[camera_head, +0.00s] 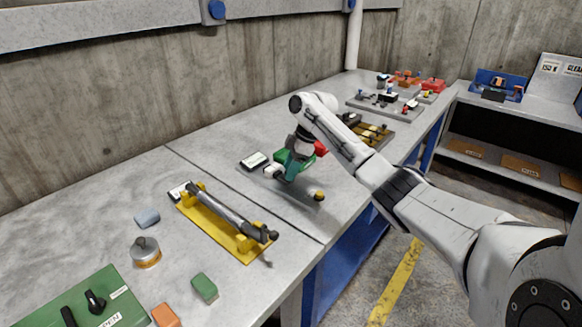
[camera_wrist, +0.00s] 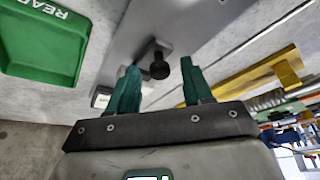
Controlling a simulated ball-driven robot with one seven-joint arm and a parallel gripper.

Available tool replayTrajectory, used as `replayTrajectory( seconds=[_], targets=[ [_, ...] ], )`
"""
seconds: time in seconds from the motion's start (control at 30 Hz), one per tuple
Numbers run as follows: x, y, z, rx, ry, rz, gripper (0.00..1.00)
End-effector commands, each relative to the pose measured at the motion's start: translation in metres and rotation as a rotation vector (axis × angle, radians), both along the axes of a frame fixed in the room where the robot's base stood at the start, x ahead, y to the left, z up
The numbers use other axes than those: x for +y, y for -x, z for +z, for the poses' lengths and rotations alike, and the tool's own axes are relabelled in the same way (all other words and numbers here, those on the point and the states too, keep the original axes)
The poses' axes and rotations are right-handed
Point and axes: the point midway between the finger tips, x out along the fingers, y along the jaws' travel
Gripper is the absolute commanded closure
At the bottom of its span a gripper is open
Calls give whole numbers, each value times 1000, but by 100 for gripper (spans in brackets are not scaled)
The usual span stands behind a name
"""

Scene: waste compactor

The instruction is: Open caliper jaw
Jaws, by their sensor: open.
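My gripper (camera_wrist: 160,78) is open, with its two green fingers pointing at a grey metal bar (camera_wrist: 185,22) that I take to be the caliper. A black knob (camera_wrist: 159,68) on a small grey bracket shows between the fingertips in the wrist view; I cannot tell whether a finger touches it. In the head view my gripper (camera_head: 293,165) is low over the workbench and hides part of what lies under it. A small yellow-and-black knob (camera_head: 318,195) shows in front of it. How far the caliper jaw is open cannot be told.
A yellow cradle (camera_head: 243,252) holding a grey cylinder lies on the bench (camera_head: 110,215) to the left. A green block (camera_head: 204,287), an orange block (camera_head: 165,316) and a brass-based weight (camera_head: 145,252) are near the front. Grey trays of small parts (camera_head: 391,101) stand behind. The concrete wall bounds the back.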

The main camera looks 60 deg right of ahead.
Motion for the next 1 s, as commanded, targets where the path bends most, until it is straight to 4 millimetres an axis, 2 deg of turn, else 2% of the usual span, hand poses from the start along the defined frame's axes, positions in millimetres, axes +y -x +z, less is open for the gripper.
replayTrajectory(
  seconds=[0.1,0.6,1.0],
  targets=[
    [0,0,0,0,0,0,51],
    [0,0,1,0,0,0,99],
    [0,0,1,-1,-1,0,100]
  ],
)
